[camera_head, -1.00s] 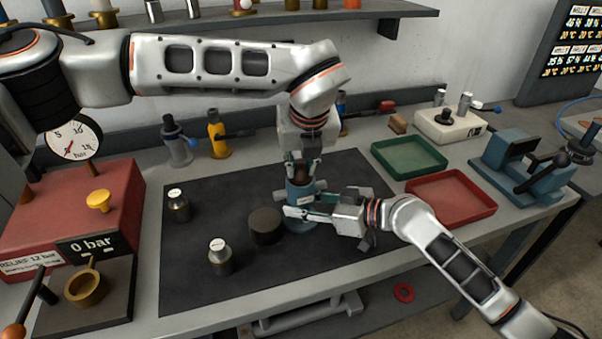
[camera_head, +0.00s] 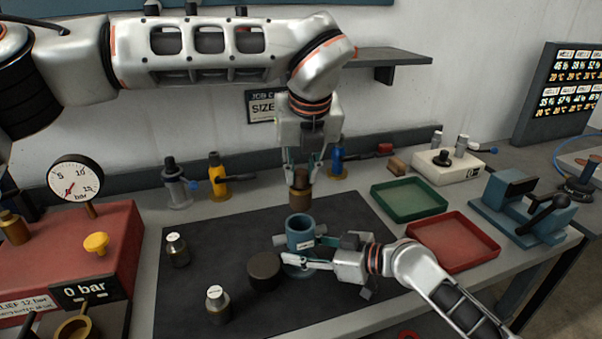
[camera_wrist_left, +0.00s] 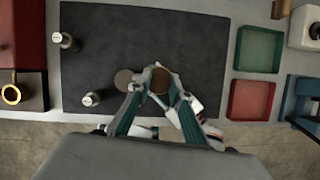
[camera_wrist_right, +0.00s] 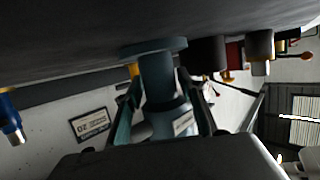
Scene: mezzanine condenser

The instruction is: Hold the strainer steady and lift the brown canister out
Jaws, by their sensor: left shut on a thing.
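The brown canister (camera_head: 299,192) is upright in my left gripper (camera_head: 303,176), which is shut on it from above. It hangs clear above the open top of the blue strainer (camera_head: 300,236). In the left wrist view the canister (camera_wrist_left: 160,80) sits between the fingertips and hides much of the strainer. The strainer stands upright on the dark mat with a pale label on its side. My right gripper (camera_head: 292,261) reaches in from the right, low on the strainer. In the right wrist view its two fingers flank the strainer body (camera_wrist_right: 158,80) closely on both sides.
A dark round cap (camera_head: 265,271) lies on the mat (camera_head: 210,290) just left of the strainer. Two small bottles (camera_head: 177,250) (camera_head: 217,304) stand further left. Green (camera_head: 408,198) and red (camera_head: 452,243) trays lie right. A yellow valve fitting (camera_head: 217,175) stands behind the mat.

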